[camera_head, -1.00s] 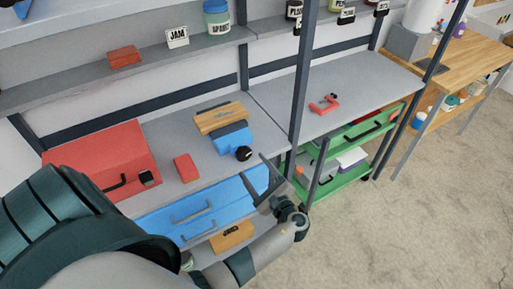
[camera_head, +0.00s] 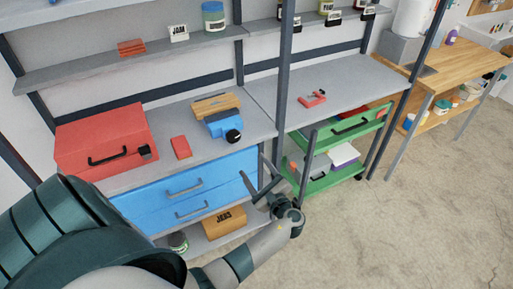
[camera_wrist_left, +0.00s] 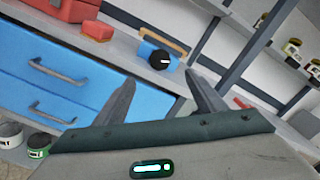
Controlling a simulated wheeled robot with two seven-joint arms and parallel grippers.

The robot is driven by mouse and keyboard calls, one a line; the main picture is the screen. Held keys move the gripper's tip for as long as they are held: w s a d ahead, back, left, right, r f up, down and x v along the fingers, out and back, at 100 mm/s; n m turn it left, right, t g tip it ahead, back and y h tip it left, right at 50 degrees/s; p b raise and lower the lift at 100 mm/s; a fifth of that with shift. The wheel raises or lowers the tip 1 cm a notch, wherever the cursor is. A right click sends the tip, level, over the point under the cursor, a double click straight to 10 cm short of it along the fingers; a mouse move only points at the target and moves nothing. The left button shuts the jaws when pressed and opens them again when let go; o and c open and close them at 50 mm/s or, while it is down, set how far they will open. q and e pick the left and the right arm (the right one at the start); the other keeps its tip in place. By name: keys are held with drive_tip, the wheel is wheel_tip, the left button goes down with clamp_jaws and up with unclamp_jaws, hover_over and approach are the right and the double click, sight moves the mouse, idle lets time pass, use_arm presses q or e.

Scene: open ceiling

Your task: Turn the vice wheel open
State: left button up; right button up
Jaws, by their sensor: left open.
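My right gripper is not in view.
A red toolbox (camera_head: 103,140) and a small red box (camera_head: 181,147) sit left of the vice. Blue drawers (camera_head: 185,184) are below the bench. A dark shelf post (camera_head: 285,75) and a green cart (camera_head: 345,135) stand to the right. Open floor lies at right.

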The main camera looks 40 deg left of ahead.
use_arm(q)
drive_tip(key=s+d+f+g+h+b, duration=0.1)
drive_tip(key=s+d+f+h+b, duration=0.3)
drive_tip(key=f, duration=0.8)
drive_tip(key=s+f+n+h+p, duration=0.15)
drive_tip(key=s+f, duration=0.35)
drive_tip(key=f, duration=0.7)
drive_tip(key=s+d+f+m+g+h+b, duration=0.1)
drive_tip(key=s+d+f+h+b, duration=0.3)
drive_tip(key=f, duration=0.9)
drive_tip(key=s+d+f+n+g+h+b, duration=0.1)
drive_tip(key=s+d+f+n+h, duration=0.1)
drive_tip(key=s+f, duration=0.5)
drive_tip(key=s+d+f+n+g+h+b, duration=0.1)
drive_tip(key=s+d+f+n, duration=0.3)
drive_tip(key=s, duration=1.4)
drive_tip(key=s+d+f+n+g+h+b, duration=0.1)
drive_tip(key=s+d+f+n+h, duration=0.3)
drive_tip(key=s+f, duration=0.8)
drive_tip(key=n+g, duration=0.1)
drive_tip(key=n, duration=0.1)
drive_tip(key=shift+s+n+b, duration=0.25)
drive_tip(key=shift+n+b, duration=0.1)
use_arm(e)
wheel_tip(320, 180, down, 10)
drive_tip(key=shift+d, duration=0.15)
